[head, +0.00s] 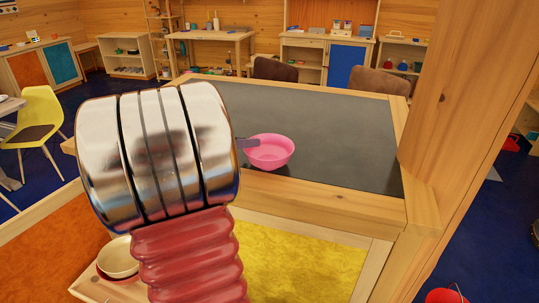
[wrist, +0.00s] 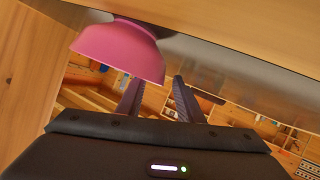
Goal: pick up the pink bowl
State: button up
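The pink bowl (head: 270,152) stands upright on the dark top of the table (head: 335,125), near its front edge. In the wrist view the bowl (wrist: 118,50) shows inverted at the upper left. My gripper (wrist: 160,84) is open, its two dark fingers apart with a clear gap between them. The bowl's rim side hides the tip of the left finger in that view; the right finger is beside the bowl. In the head view one grey fingertip (head: 248,143) overlaps the bowl's left rim; my arm hides the rest. I cannot tell whether a finger touches the bowl.
A thick wooden post (head: 465,110) rises right of the table. Two brown chairs (head: 275,70) (head: 380,82) stand behind it. A cream bowl (head: 118,258) sits lower at the front left. The tabletop right of the pink bowl is clear.

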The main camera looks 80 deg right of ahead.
jog(key=shift+s+d+f, duration=0.15)
jog(key=shift+s+d, duration=0.1)
jog(key=shift+d, duration=0.2)
grip_shut()
dwell(0.4)
